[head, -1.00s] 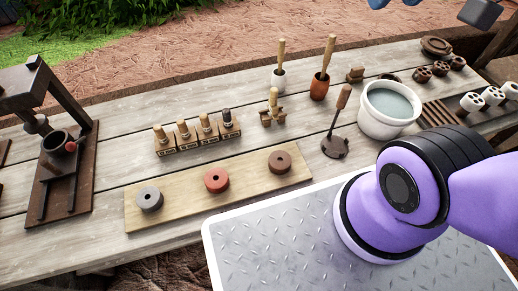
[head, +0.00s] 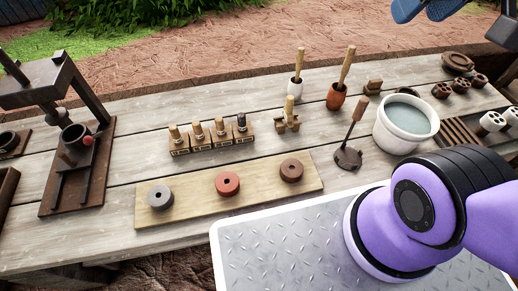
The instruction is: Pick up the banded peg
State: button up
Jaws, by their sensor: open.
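Several short pegs stand in a row in a wooden block rack (head: 212,143) at the middle of the bench, in the head view. Most have pale tops, and the peg at the right end (head: 242,121) has a dark top. Another pale peg (head: 290,107) stands upright in a small wooden stand to the right. The pegs are too small to tell which is the banded peg. My gripper (head: 424,12) shows at the top right edge as two blue fingers held apart. It is open and empty, well away from the pegs, and partly out of frame.
A board with grey (head: 160,197), red (head: 227,183) and brown (head: 291,170) discs lies in front of the rack. A dark press (head: 62,150) stands left. Two handled pots, an upright-handled tool (head: 348,157) and a white bucket (head: 405,128) stand right.

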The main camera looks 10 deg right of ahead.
aim_at(200, 136)
jog(key=j, duration=1.45)
